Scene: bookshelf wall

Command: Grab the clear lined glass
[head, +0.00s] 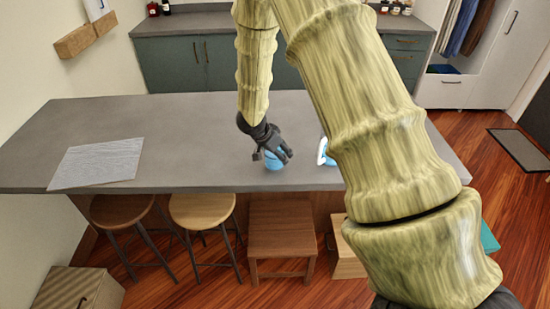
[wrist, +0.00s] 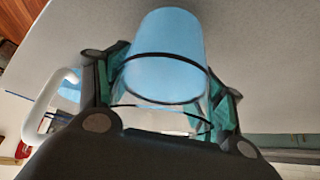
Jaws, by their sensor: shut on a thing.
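The clear lined glass (wrist: 165,75) shows in the wrist view as a see-through cylinder with dark rings, looking blue over much of its length. My gripper (wrist: 168,92) is shut on it, with a dark finger with green pads on each side. In the head view my gripper (head: 272,153) is over the grey counter near its front edge, and the blue glass (head: 274,163) shows partly under the fingers. I cannot tell whether the glass touches the counter.
A white and blue item with a handle (head: 323,152) stands just right of the glass, partly behind my arm; its white handle (wrist: 46,108) shows in the wrist view. A grey mat (head: 97,163) lies at the counter's left. Stools (head: 203,208) stand below the front edge. The counter between is clear.

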